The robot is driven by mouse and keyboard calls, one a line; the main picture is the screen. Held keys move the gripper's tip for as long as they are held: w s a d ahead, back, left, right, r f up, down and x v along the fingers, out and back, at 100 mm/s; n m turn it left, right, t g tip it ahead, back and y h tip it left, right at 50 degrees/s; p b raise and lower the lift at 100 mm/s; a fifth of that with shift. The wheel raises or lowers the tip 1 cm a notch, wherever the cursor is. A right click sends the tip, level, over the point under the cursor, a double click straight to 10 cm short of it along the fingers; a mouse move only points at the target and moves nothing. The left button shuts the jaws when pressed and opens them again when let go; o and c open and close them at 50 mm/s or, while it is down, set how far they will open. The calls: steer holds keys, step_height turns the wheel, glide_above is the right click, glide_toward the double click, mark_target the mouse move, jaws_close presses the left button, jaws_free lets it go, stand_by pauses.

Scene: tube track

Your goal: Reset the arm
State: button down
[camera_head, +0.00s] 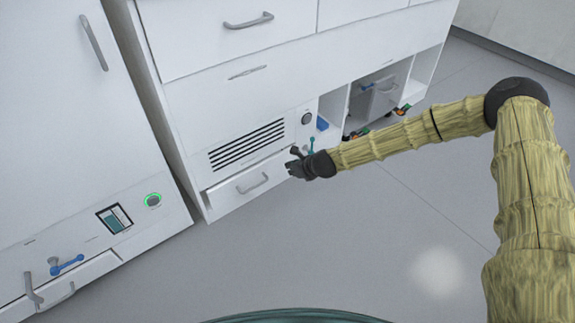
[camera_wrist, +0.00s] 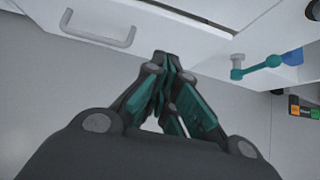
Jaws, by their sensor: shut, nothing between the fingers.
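My gripper (camera_head: 291,168) is at the end of my yellowish arm, which reaches in from the right in the head view. It is near the low front of a white cabinet (camera_head: 229,114), close to a drawer with a grey handle (camera_head: 252,184). In the wrist view my gripper (camera_wrist: 160,62) has its dark and teal fingers together, with nothing between them. The same drawer handle (camera_wrist: 97,28) shows at the upper left there, apart from the fingertips.
A teal lever (camera_wrist: 256,67) sticks out to the right of the fingers in the wrist view. A left cabinet (camera_head: 77,125) has a green-ringed button (camera_head: 153,200) and a blue lever (camera_head: 67,265). A grey bin (camera_head: 373,100) stands in an open bay. The grey floor (camera_head: 330,240) is clear in front.

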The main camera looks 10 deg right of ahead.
steer(key=s+a+f+n+g, duration=0.1)
steer(key=s+f+n+g, duration=0.15)
steer(key=s+n, duration=0.45)
steer(key=s+a+f+n+g+p, duration=0.1)
steer(key=s+f+n, duration=0.15)
steer(key=s, duration=0.95)
steer(key=s+a+f+n+g, duration=0.15)
steer(key=s+f+n, duration=0.3)
steer(key=s, duration=0.45)
steer(key=s+d+r+n+g+h, duration=0.1)
steer(key=s+d+n+h, duration=0.1)
steer(key=s+d+n, duration=0.7)
steer(key=s+d+r+n+g+h, duration=0.15)
steer(key=s+d+n, duration=0.35)
steer(key=s, duration=0.8)
step_height(320, 180, up, 38)
steer(key=s+n+p, duration=0.1)
steer(key=p, duration=3.7)
steer(key=shift+d+r+n+h+p, duration=0.2)
steer(key=shift+d+n+h+p, duration=0.15)
steer(key=shift+d+h, duration=0.1)
